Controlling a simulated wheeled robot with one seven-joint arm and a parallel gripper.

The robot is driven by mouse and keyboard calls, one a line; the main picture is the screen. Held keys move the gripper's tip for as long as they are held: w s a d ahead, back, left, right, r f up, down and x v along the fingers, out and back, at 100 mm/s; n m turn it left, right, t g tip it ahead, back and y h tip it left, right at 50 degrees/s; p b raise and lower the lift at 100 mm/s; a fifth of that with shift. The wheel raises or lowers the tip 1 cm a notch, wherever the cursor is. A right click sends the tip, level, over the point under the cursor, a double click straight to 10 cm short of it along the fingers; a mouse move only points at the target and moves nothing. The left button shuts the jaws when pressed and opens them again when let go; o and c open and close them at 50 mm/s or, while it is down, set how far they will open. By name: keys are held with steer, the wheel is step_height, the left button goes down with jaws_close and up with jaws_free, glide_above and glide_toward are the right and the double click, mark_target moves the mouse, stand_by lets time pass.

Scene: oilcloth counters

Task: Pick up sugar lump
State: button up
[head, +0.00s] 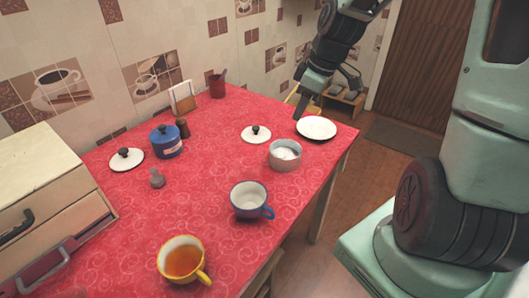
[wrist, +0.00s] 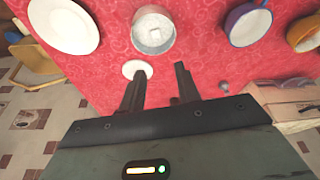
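Sugar lumps (head: 286,153) lie inside a grey-white bowl (head: 285,163) near the right part of the red counter. In the wrist view, a pale lump (wrist: 155,34) shows inside the same bowl (wrist: 137,36), near the top of the picture. My gripper (head: 302,106) is above the far right part of the counter, behind the bowl and near the white plate. In the wrist view my gripper (wrist: 160,70) has its two fingers apart with nothing between them. The bowl lies beyond the fingertips, and they do not touch it. The exact number of lumps is unclear.
A white plate (head: 316,128) and a white lid (head: 256,134) flank the bowl. A blue mug (head: 249,200) and a yellow cup of tea (head: 183,262) stand nearer. A blue lidded pot (head: 166,142) and another lid (head: 126,159) are left.

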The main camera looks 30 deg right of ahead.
steer(key=b, duration=0.2)
glide_above(281, 155)
steer(key=s, duration=0.1)
steer(key=f, duration=1.1)
steer(key=shift+s+d+f, duration=0.1)
steer(key=shift+d+f, duration=0.15)
steer(key=shift+d, duration=0.1)
steer(key=x, duration=0.3)
steer(key=b+x, duration=0.1)
steer(key=shift+s+d+f, duration=0.15)
steer(key=shift+s+f, duration=0.15)
steer(key=shift+f, duration=0.05)
steer(key=shift+w+f, duration=0.15)
steer(key=shift+f, duration=0.35)
jaws_close()
